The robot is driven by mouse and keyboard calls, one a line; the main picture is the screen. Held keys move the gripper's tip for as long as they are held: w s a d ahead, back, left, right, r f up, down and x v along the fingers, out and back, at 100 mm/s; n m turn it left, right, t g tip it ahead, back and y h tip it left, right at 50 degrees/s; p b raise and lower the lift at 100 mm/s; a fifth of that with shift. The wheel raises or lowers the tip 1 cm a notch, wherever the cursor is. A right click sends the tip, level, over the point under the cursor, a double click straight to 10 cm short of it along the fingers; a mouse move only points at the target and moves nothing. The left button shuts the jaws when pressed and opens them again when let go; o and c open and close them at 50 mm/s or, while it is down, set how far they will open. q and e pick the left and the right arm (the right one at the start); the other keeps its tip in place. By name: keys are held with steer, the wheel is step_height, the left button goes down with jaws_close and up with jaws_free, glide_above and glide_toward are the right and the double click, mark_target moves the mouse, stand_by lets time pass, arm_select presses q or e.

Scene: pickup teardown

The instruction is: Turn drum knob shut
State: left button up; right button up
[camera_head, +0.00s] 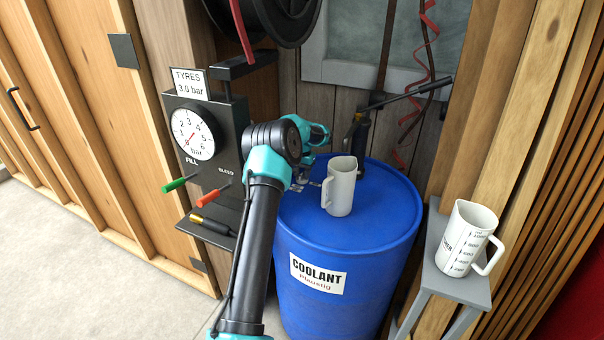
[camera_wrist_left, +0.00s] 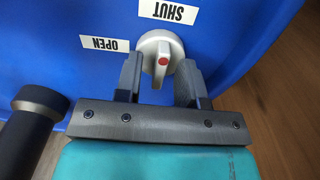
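The blue coolant drum (camera_head: 350,235) stands upright in the head view, with a white label on its side. In the left wrist view, its round grey knob (camera_wrist_left: 161,47) with a red dot sits between the fingers of my left gripper (camera_wrist_left: 160,75). The fingers are apart, one on each side of the knob, with a gap to its raised ridge. The ridge runs roughly up and down the picture. An OPEN label (camera_wrist_left: 104,44) lies left of the knob and a SHUT label (camera_wrist_left: 169,11) above it. In the head view, my left gripper (camera_head: 303,186) is low over the drum top; the knob is hidden there.
A pale jug (camera_head: 341,190) stands on the drum top, close to my left gripper. A black pump (camera_head: 358,135) rises behind it. A measuring jug (camera_head: 465,243) stands on a grey stand (camera_head: 455,283) at right. A tyre gauge panel (camera_head: 193,132) is at left.

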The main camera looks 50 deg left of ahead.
mark_target(302, 173)
arm_select(q)
step_height(302, 173, up, 17)
steer(key=shift+r, duration=0.2)
stand_by(0.4)
stand_by(0.3)
